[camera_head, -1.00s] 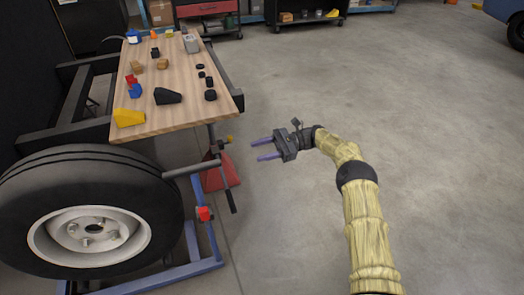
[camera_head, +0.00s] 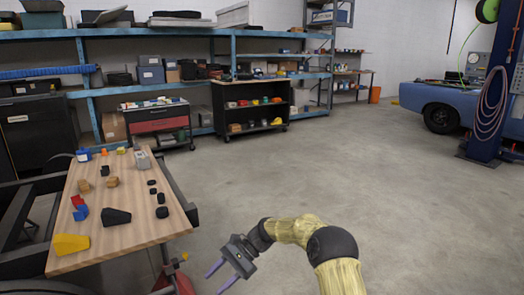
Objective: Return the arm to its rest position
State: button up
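My gripper (camera_head: 228,275) is at the lower middle of the head view, at the end of my tan-sleeved arm (camera_head: 300,232). Its two purple fingers are spread apart with nothing between them, so it is open and empty. It hangs over the concrete floor, to the right of the wooden table and apart from it. The arm is bent, with the gripper pointing down and left.
The wooden table (camera_head: 125,232) at left carries a yellow wedge (camera_head: 71,244), a black wedge (camera_head: 116,216) and several small blocks. A red jack stand (camera_head: 181,280) stands below its near corner. Shelves and carts line the back. The floor (camera_head: 330,180) at centre and right is clear.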

jog(key=s+d+r+n+t+h, duration=0.3)
jog(key=s+d+n+t+h, duration=0.15)
jog(key=s+d, duration=0.85)
jog(key=s+d+r+n+t+h, duration=0.25)
jog(key=s+d+t+h, duration=0.25)
jog(key=s+d, duration=0.8)
notch_tip(320, 180, up, 24)
jog(key=w+d+p, duration=0.2)
jog(key=w+p, duration=0.1)
jog(key=p, duration=2.1)
jog(key=shift+g, duration=0.25)
jog(key=shift+c, duration=0.3)
jog(key=shift+c, duration=0.7)
jog(key=shift+a, duration=0.1)
